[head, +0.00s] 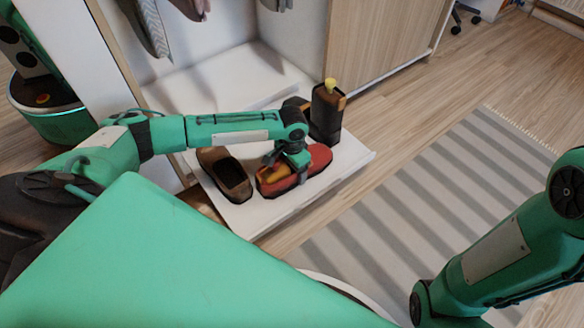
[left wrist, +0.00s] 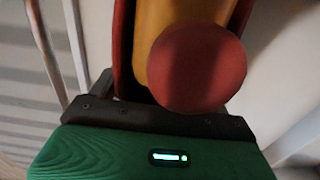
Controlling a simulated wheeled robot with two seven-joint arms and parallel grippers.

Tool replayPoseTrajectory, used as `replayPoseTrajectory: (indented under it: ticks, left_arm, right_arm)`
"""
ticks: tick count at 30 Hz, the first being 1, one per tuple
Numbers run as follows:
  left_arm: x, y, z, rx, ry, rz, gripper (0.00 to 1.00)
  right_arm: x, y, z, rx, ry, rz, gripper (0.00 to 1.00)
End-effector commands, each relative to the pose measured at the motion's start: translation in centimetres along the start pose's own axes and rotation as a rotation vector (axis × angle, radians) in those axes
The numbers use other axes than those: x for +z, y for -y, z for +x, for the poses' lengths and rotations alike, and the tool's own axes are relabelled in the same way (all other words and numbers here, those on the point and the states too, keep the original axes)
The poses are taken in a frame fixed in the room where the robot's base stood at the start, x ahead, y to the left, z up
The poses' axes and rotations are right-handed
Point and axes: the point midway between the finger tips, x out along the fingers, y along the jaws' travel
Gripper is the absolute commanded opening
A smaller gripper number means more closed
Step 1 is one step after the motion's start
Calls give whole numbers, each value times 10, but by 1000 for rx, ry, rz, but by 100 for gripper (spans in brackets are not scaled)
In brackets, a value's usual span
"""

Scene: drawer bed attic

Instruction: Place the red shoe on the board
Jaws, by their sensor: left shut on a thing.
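The red shoe (head: 318,160) is over the white board (head: 270,209) of the open closet, with an orange-yellow inside. My left gripper (head: 290,168) reaches down onto the shoe and is shut on it. In the left wrist view the red shoe (left wrist: 197,68) fills the top middle, right at the gripper (left wrist: 160,115), with its orange part behind a round red end. The fingertips are hidden there. I cannot tell whether the shoe rests on the board or is just above it. My right arm shows at the lower right, but its gripper is out of view.
A brown shoe (head: 226,174) stands on the board left of the red shoe. A striped rug (head: 440,195) lies on the wooden floor to the right.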

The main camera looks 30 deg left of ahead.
Motion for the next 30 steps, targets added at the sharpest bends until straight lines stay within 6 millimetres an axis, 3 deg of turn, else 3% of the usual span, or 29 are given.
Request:
replayPoseTrajectory:
  ticks: [1, 4, 13, 26, 30]
  left_arm:
    - [0, 0, 1, 0, 1, -1, 80]
    - [0, 0, 1, 0, 0, 0, 100]
    - [0, 0, 0, 0, 0, 1, 100]
    - [0, 0, -38, 0, 0, -1, 100]
    - [0, -1, -51, 1, 0, 0, 100]
  right_arm:
    - [1, 0, 1, -1, 1, 0, 69]
    - [1, 0, 0, -2, 4, -1, 69]
    - [2, -1, -6, 2, 16, -3, 69]
    - [17, -8, 30, -11, 24, -2, 69]
    - [25, -10, 25, -21, 59, -15, 69]
